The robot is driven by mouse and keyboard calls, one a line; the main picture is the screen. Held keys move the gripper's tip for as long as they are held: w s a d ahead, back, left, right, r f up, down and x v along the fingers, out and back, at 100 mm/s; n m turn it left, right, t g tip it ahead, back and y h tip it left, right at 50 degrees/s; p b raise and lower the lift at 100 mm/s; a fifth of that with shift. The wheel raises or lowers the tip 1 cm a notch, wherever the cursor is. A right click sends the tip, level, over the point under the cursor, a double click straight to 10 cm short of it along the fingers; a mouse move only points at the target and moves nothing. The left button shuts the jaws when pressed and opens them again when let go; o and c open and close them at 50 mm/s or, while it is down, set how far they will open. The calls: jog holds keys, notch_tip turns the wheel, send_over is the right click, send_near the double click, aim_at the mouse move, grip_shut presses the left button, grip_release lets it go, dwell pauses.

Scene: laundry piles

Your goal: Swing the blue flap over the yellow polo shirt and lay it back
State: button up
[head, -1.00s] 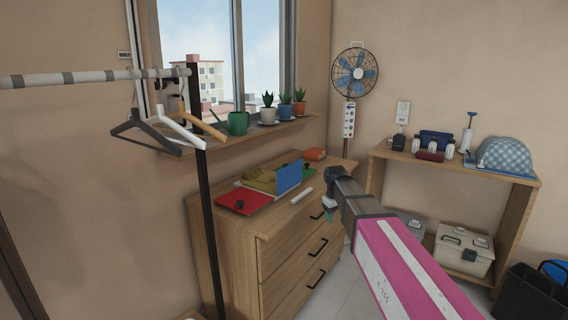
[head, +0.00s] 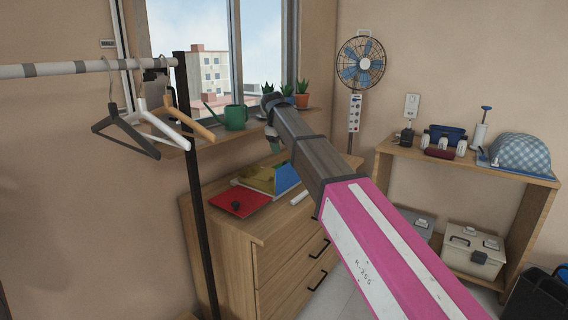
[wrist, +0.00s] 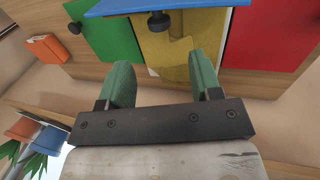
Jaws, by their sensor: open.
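The yellow polo shirt (head: 262,177) lies on a folding board on the dresser. The blue flap (head: 287,181) stands raised at the shirt's near right side, partly hidden behind my arm. In the wrist view the blue flap (wrist: 180,5) is near edge-on at the top, with a dark knob (wrist: 158,20) on it. There the yellow shirt (wrist: 168,55) lies between a green panel (wrist: 110,38) and a red panel (wrist: 265,38). My gripper (wrist: 160,70) is open and empty, its green fingers apart and pointing at the shirt side. It touches nothing that I can make out.
The wooden dresser (head: 240,230) stands under the windowsill, which holds a green watering can (head: 236,117) and potted plants. A rack with hangers (head: 125,125) is at the left. A white stick-like item (head: 299,197) lies on the dresser. An orange box (wrist: 47,47) shows in the wrist view.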

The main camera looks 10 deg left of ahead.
aim_at(284, 162)
jog(key=x, duration=0.8)
jog(key=shift+w+f, duration=0.1)
jog(key=shift+f, duration=0.25)
grip_shut()
jog(key=shift+w+a+f, duration=0.2)
jog(key=shift+a+f, duration=0.05)
jog(key=shift+a, duration=0.25)
jog(key=shift+w+a+f, duration=0.2)
jog(key=shift+a, duration=0.3)
jog(key=shift+w+a+f, duration=0.25)
jog(key=shift+a, duration=0.25)
grip_release()
jog(key=shift+r, duration=0.1)
